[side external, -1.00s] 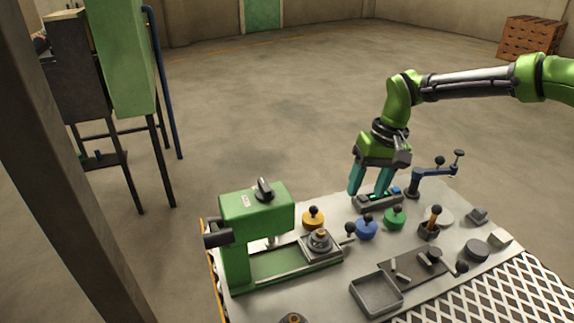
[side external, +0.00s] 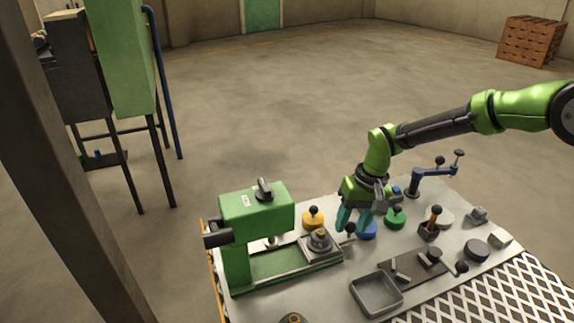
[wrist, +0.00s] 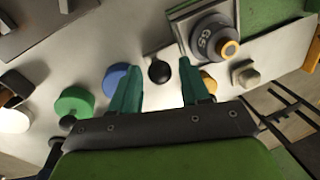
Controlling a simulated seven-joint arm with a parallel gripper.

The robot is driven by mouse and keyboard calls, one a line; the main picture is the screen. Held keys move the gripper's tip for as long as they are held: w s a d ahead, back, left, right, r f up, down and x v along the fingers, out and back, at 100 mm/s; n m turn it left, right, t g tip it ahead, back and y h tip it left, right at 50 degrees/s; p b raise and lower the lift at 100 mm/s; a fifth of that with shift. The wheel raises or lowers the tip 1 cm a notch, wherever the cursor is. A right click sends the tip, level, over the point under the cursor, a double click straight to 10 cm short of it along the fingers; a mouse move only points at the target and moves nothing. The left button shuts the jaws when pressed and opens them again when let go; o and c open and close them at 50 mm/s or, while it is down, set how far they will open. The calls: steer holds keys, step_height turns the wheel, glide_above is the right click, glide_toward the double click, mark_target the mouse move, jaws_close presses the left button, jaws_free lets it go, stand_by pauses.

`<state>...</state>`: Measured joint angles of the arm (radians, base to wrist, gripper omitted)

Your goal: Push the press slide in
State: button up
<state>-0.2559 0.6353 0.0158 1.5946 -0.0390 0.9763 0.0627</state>
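The green press (side external: 240,210) stands at the table's left end. Its grey slide (side external: 328,258) sits on the right end of the green bed, out from under the press head, and carries a round die (side external: 319,239) with a brass-coloured centre. The die also shows at upper right in the wrist view (wrist: 206,42). A black ball knob (wrist: 159,72) is on the slide's right side. My gripper (side external: 350,231) is open and low over the table, its teal fingers on either side of the knob, with gaps visible in the wrist view.
A yellow knobbed piece (side external: 313,219) is behind the slide; blue (side external: 367,231) and green (side external: 396,219) ones are close to my gripper. An empty grey tray (side external: 376,308) lies in front. A blue crank stand (side external: 415,183) is at the back.

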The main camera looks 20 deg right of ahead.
mark_target(321, 231)
jaws_close()
steer(key=a, duration=0.7)
steer(key=shift+a, duration=0.35)
steer(key=shift+o, duration=1.2)
jaws_free()
steer(key=shift+r, duration=0.1)
steer(key=d+r, duration=0.3)
steer(key=r, duration=1.3)
steer(key=shift+s+d+r, duration=0.15)
steer(key=shift+s+r, duration=0.1)
steer(key=shift+s, duration=0.05)
